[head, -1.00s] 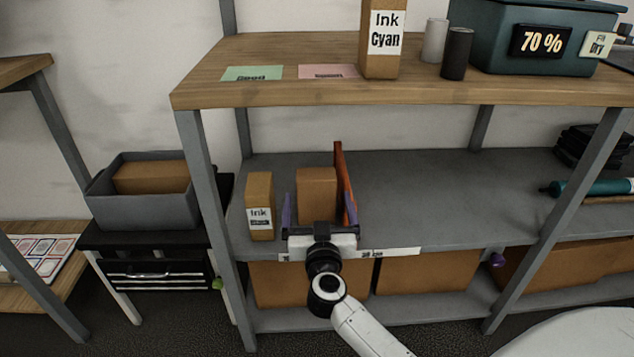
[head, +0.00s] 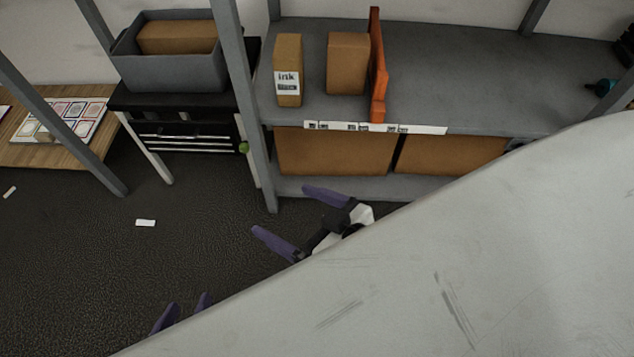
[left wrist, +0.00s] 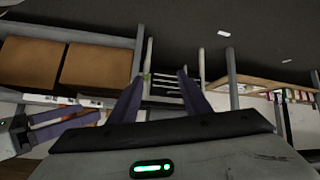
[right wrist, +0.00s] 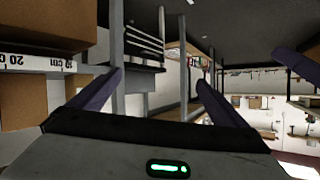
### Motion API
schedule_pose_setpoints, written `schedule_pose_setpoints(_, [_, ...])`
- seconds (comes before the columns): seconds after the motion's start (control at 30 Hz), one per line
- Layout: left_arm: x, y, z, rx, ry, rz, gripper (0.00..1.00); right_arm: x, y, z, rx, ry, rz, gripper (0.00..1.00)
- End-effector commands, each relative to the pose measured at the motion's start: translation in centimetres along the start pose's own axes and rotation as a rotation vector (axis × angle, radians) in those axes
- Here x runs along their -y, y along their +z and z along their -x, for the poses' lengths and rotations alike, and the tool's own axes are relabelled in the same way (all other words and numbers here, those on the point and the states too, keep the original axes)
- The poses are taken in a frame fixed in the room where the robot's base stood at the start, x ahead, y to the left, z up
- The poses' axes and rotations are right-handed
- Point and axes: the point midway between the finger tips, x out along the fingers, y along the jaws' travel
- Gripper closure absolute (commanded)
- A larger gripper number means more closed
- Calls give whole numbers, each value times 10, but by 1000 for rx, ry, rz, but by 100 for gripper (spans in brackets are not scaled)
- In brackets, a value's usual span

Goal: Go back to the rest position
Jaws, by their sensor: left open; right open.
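My left gripper (head: 182,314) shows only its two purple fingertips at the lower left of the head view, the rest hidden behind a pale grey surface. In the left wrist view its fingers (left wrist: 158,92) stand apart with nothing between them. My right gripper (head: 278,212) is open and empty in front of the shelf unit, below its middle shelf and above the dark floor. Its spread fingers (right wrist: 158,88) also show in the right wrist view. Part of each gripper appears in the other's wrist view.
The shelf (head: 450,95) holds a small ink box (head: 288,65), a plain brown box (head: 347,65) and an orange divider (head: 378,70). Large cartons (head: 335,152) sit below. A grey bin (head: 170,70) stands on a black drawer unit (head: 190,130). Floor (head: 80,250) at left is mostly clear.

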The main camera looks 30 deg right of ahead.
Motion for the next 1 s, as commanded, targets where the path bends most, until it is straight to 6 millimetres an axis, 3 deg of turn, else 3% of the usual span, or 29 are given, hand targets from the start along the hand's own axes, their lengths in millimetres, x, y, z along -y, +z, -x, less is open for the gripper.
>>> schedule_pose_setpoints(0.03, [0,0,0,0,0,0,56,4,23,13,89,10,-18,3])
schedule_pose_setpoints(0.1, [0,0,0,1,0,0,56,4,45,26,184,36,-44,3])
schedule_pose_setpoints(0.2, [0,0,0,1,0,0,56,1,64,40,261,72,-67,3])
schedule_pose_setpoints(0.47, [0,0,0,1,0,0,56,-1,70,44,288,88,-77,3])
schedule_pose_setpoints(0.67, [-1,-12,10,1,-6,-5,56,0,57,50,290,93,-73,3])
schedule_pose_setpoints(1.0, [-1,-59,67,28,-53,-39,56,0,-5,90,318,133,-32,3])
